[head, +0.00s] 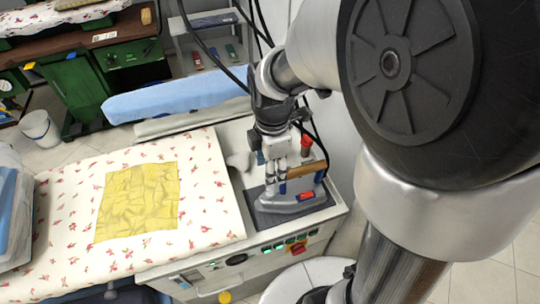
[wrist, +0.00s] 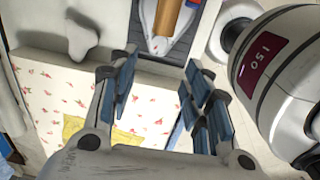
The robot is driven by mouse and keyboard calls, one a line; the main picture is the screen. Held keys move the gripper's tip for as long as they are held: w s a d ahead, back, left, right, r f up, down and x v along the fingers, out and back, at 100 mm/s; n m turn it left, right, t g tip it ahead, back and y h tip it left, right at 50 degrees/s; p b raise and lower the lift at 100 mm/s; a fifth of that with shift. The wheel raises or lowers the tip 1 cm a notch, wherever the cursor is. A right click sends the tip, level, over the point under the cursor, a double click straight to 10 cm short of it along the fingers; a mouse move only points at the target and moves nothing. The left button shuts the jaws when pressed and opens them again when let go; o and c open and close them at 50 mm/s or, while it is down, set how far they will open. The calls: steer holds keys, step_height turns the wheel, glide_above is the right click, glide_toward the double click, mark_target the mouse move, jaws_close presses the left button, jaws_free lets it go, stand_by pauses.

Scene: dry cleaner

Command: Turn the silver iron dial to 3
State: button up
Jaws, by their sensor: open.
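The silver iron (head: 293,203) with a brown wooden handle (head: 308,170) rests on a dark pad (head: 262,218) at the right end of the ironing station. A red part (head: 306,196) shows at its near side; I cannot tell whether this is the dial, and no numbers are readable. My gripper (head: 277,183) points down over the left part of the iron, its fingers apart and empty. Whether it touches the iron is unclear. In the wrist view, my gripper (wrist: 162,90) has its blue-padded fingers spread, and the iron (wrist: 172,42) is at the top, beyond the fingertips.
A floral-covered board (head: 75,205) with a wrinkled yellow cloth (head: 137,202) lies to the left. A front panel has several green buttons and a red switch (head: 298,248). A blue padded board (head: 175,95) stands behind. A red-topped part (head: 306,141) rises behind the iron.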

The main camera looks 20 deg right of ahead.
mark_target(270, 192)
steer(key=f, duration=1.2)
steer(key=shift+w+f+p, duration=0.15)
steer(key=shift+w+p, duration=0.1)
steer(key=shift+p, duration=0.15)
steer(key=shift+w+n, duration=0.15)
steer(key=shift+n, duration=0.35)
steer(key=n+b, duration=0.1)
steer(key=n, duration=0.2)
step_height(270, 192, up, 18)
steer(key=s+p, duration=0.1)
steer(key=p, duration=0.5)
steer(key=shift+d+n, duration=0.2)
steer(key=shift+n, duration=0.1)
steer(key=shift+f, duration=0.15)
